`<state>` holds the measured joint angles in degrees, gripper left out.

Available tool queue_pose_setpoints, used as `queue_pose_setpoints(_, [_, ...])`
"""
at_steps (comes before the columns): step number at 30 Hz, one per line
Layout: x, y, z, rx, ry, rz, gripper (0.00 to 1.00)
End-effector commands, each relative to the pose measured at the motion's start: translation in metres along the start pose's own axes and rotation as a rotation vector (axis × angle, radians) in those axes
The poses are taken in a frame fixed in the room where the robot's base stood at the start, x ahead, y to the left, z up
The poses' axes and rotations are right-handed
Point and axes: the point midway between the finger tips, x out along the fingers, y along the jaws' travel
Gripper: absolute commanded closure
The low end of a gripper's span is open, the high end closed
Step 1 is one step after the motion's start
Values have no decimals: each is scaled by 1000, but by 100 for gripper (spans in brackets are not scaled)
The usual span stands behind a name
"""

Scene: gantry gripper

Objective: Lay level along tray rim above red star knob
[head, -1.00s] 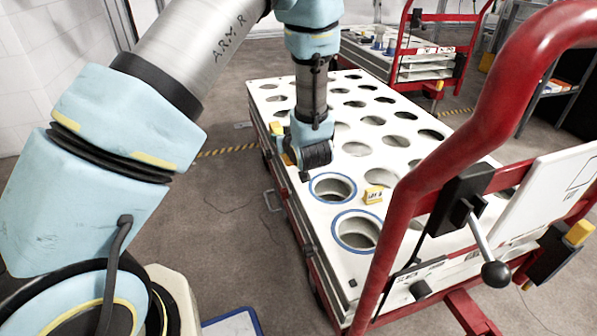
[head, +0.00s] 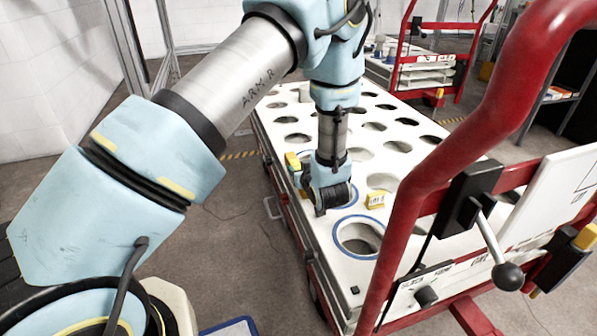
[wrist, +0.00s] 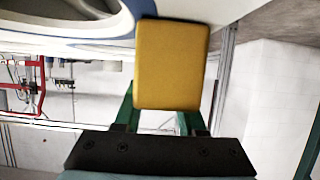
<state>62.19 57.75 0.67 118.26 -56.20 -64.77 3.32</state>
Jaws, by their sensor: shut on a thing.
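A yellow block (wrist: 172,65), which looks like the level, is gripped between the green fingers of my gripper (wrist: 160,118) in the wrist view. In the head view a yellow piece (head: 293,160) shows at the left side of my gripper (head: 307,180), by the left edge of the white tray (head: 385,130). The gripper is low over this edge, beside a blue-ringed hole that my wrist partly covers. I cannot tell whether the block touches the tray. No red star knob can be made out in either view.
A yellow lot tag (head: 376,200) stands on the tray right of my wrist, near a blue-ringed hole (head: 337,238). The cart's thick red handle (head: 430,170) and a black ball lever (head: 507,276) rise at the right. Open floor lies left of the cart.

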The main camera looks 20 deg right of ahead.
Motion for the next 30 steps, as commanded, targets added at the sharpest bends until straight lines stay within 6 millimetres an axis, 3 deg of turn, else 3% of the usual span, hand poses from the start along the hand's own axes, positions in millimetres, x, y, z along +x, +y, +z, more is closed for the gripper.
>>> queue_pose_setpoints(9, [1, 0, 2, -1, 2, 1, 100])
queue_pose_setpoints(10, [1, 0, 2, -1, 1, 1, 59])
queue_pose_setpoints(18, [1, 0, 1, -1, 1, 1, 30])
queue_pose_setpoints(27, [-1, 0, -3, -1, 1, 1, 30])
queue_pose_setpoints(30, [-12, 2, -2, 0, 0, 3, 30])
